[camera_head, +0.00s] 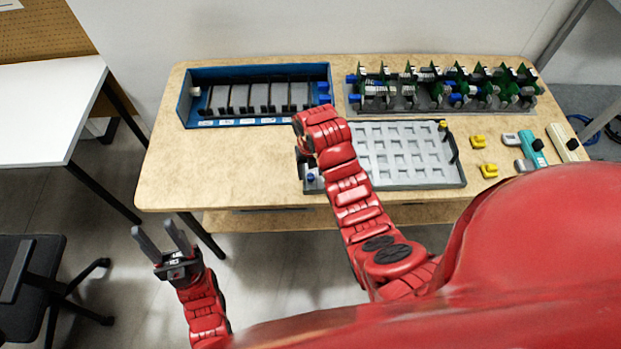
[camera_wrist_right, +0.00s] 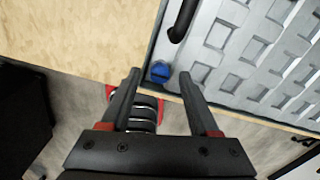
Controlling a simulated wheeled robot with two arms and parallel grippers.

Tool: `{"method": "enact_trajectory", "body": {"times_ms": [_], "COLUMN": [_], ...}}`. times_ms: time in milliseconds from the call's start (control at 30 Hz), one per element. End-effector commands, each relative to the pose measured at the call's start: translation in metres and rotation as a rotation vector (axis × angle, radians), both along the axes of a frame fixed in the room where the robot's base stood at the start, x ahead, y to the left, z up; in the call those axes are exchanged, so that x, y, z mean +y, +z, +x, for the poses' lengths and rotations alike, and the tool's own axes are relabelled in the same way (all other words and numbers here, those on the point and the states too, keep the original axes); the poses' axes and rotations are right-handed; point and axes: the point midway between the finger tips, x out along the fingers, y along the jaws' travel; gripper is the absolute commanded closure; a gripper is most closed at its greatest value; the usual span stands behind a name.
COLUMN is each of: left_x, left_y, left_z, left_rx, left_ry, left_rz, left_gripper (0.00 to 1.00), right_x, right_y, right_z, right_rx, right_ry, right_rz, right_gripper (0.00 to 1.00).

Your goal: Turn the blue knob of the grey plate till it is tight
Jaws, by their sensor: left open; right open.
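The grey plate (camera_head: 400,155) lies at the front middle of the table, with rows of square pockets. Its blue knob (camera_head: 311,177) is at the front left corner. In the right wrist view the blue knob (camera_wrist_right: 160,73) shows a slot across its top and lies between the two fingertips in the picture. My right gripper (camera_wrist_right: 159,80) is open and points down over that corner; I cannot tell whether the fingers touch the knob. In the head view the right wrist mostly hides this gripper. My left gripper (camera_head: 152,226) is open and empty, off the table's front left.
A blue rack (camera_head: 255,122) with dark dividers stands at the back left. A grey holder (camera_head: 440,105) with several green boards stands at the back right. Yellow pieces (camera_head: 479,141) and teal parts (camera_head: 538,157) lie at right. The table's left front is clear.

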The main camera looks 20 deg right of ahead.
Motion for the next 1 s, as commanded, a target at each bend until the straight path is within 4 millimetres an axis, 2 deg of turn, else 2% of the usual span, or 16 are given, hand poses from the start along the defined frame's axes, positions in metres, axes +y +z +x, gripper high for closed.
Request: {"method": "enact_trajectory", "body": {"times_ms": [100, 433, 767, 1000], "left_x": [0.0, 0.0, 0.0, 0.0], "left_y": [-0.0048, -0.0045, -0.0046, -0.0048], "left_z": [0.0, 0.0, 0.0, 0.0], "left_rx": [0.0, 0.0, 0.0, 0.0], "left_ry": [0.0, 0.0, 0.0, 0.0], "left_rz": [0.0, 0.0, 0.0, 0.0], "left_gripper": [0.53, 0.53, 0.53, 0.53], "right_x": [0.0001, 0.0003, 0.0003, 0.0003], "right_y": [-0.0096, -0.0107, -0.0107, -0.0109], "right_z": [-0.0006, -0.0004, -0.0003, -0.0004], "right_rx": [0.002, 0.001, 0.001, 0.001], "right_ry": [0.0, 0.0, 0.0, -0.002], "right_rz": [0.0, 0.0, 0.0, 0.0], "right_gripper": [0.38, 0.4, 0.99, 1.0]}}
